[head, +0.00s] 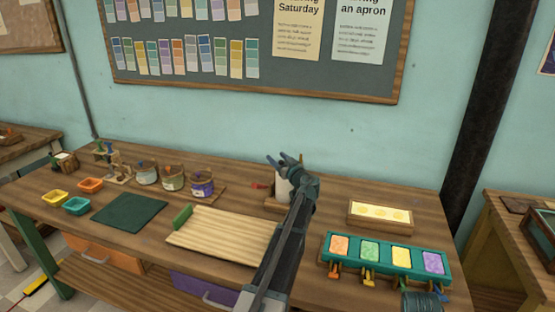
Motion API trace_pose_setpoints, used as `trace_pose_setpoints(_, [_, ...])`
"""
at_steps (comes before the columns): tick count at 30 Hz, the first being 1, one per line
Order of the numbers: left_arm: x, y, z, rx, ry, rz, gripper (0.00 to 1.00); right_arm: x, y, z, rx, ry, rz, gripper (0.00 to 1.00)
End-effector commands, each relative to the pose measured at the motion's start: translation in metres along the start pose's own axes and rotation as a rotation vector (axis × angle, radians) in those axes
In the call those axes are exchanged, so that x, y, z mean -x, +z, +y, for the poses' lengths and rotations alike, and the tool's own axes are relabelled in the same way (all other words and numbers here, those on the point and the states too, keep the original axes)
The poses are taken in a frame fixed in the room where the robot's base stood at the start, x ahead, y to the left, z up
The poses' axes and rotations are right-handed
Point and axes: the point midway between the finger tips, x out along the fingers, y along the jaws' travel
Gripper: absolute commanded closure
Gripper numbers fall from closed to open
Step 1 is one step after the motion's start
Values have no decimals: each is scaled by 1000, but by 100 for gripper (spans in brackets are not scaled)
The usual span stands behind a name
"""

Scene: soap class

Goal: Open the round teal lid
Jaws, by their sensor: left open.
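My left gripper (283,159) is at the back middle of the bench, its arm reaching up from the bottom of the head view. Its fingers are spread and appear empty. A white upright container (282,186) stands just below and behind the gripper, partly hidden by it; I cannot tell whether they touch. I cannot make out a round lid on its top.
A teal tray (330,246) holds coloured soap blocks at the right, with a wooden mold (380,203) behind it. A slatted pale board (222,237) lies left of my arm. Several jars stand at the back left (173,178). A dark green mat (130,212) lies nearby.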

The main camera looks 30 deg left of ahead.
Motion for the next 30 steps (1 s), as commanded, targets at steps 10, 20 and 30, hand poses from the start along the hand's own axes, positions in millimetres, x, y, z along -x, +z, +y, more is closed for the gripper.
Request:
trace_pose_setpoints(10, [-2,0,0,0,0,0,43,0,0,0,0,0,0,50])
trace_pose_setpoints(20, [-2,0,0,0,0,0,100,0,0,0,0,0,0,50])
trace_pose_setpoints(30, [-2,0,0,0,0,0,100,0,0,0,0,0,0,50])
